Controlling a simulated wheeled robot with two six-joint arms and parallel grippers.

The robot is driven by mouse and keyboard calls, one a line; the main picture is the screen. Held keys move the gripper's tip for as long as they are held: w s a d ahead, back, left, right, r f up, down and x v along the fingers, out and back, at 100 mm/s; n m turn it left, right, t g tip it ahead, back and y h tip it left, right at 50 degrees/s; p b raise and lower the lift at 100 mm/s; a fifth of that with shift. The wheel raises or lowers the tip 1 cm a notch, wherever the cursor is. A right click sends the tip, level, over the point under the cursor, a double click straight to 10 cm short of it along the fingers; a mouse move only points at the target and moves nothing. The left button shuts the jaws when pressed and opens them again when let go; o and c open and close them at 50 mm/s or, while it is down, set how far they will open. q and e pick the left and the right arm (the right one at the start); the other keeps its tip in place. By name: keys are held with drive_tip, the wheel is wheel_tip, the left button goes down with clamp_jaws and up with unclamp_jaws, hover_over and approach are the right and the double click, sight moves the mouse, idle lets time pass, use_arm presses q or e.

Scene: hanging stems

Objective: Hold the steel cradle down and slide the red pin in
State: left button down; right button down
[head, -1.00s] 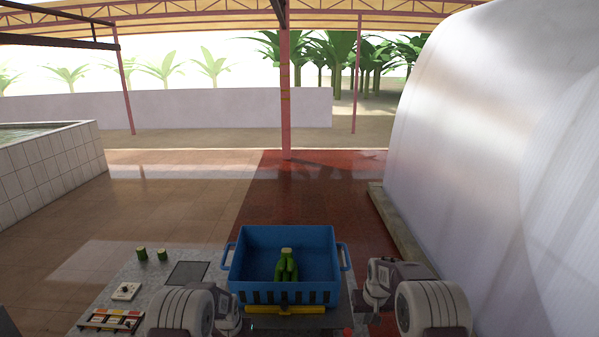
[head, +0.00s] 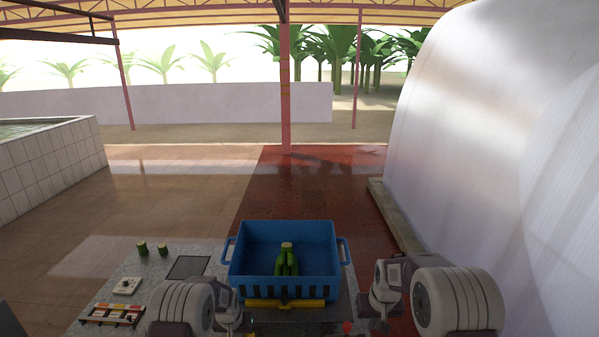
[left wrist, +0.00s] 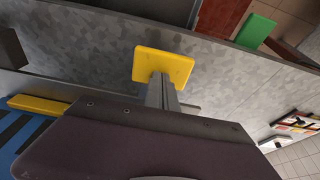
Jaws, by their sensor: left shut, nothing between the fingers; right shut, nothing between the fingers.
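A small red spot (head: 347,327), perhaps the red pin, shows low in the head view, just left of my right gripper (head: 376,324). The right fingers are shut and empty, apart from the red spot. My left gripper (head: 244,325) is shut and empty at the bottom edge, left of the yellow bar. In the left wrist view a yellow pad (left wrist: 163,66) shows at the end of my left gripper's narrow grey fingers (left wrist: 163,95); I cannot tell whether they touch it. I cannot make out the steel cradle for certain; the bottom edge and my grippers may hide it.
On the grey table (head: 150,290) at left are two green stubs (head: 142,248), a dark pad (head: 188,267), a white switch box (head: 126,286) and a coloured tray (head: 112,314).

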use_arm(q)
drive_tip(key=shift+w+r, duration=0.1)
drive_tip(key=shift+r, duration=0.75)
wheel_tip(320, 180, up, 7)
drive_tip(key=shift+r, duration=0.15)
use_arm(e)
drive_tip(key=shift+w, duration=0.1)
